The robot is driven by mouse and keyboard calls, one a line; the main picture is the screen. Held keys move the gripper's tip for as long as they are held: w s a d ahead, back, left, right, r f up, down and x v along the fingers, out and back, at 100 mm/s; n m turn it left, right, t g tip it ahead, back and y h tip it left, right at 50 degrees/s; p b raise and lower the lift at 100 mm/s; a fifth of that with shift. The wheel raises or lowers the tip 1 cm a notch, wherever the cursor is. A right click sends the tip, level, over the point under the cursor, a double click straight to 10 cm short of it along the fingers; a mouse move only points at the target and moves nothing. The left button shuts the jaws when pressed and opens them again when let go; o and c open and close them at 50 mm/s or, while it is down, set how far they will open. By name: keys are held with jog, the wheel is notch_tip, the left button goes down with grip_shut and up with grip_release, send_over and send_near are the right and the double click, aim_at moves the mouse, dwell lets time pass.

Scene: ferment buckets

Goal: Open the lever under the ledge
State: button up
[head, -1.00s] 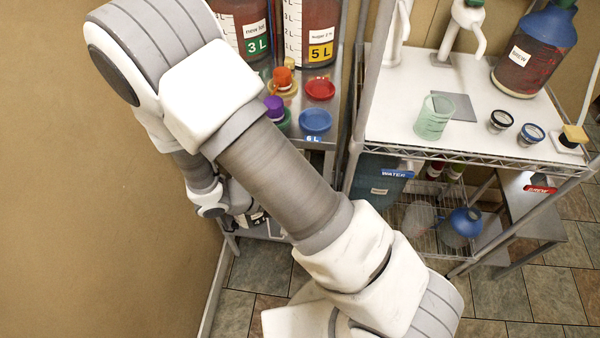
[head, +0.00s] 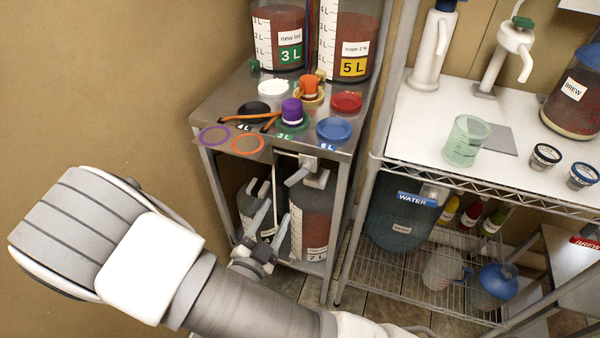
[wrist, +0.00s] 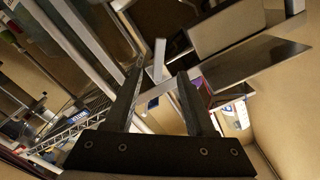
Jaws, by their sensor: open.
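The lever (head: 298,174) is a short light-grey handle under the front edge of the metal bench top (head: 225,115), the ledge. My gripper (head: 272,222) is below and a little left of it, its two fingers pointing up, apart and empty. In the wrist view, my gripper (wrist: 161,70) has its dark fingers spread, with a pale upright bar (wrist: 159,58) showing between the tips. I cannot tell for sure that this bar is the lever, nor how far away it is. No contact with the lever is visible.
A 7 L container (head: 312,225) stands on the bench's lower shelf close behind my gripper, with another container (head: 252,205) to its left. Several lids and rings lie on the bench top. A wire rack (head: 420,275) with a water tank (head: 400,215) is at right.

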aim_at(297, 175)
jog(key=b+x, duration=0.2)
jog(key=x, duration=1.3)
jog(key=shift+d, duration=0.1)
jog(key=shift+c, duration=0.3)
grip_shut()
dwell(0.4)
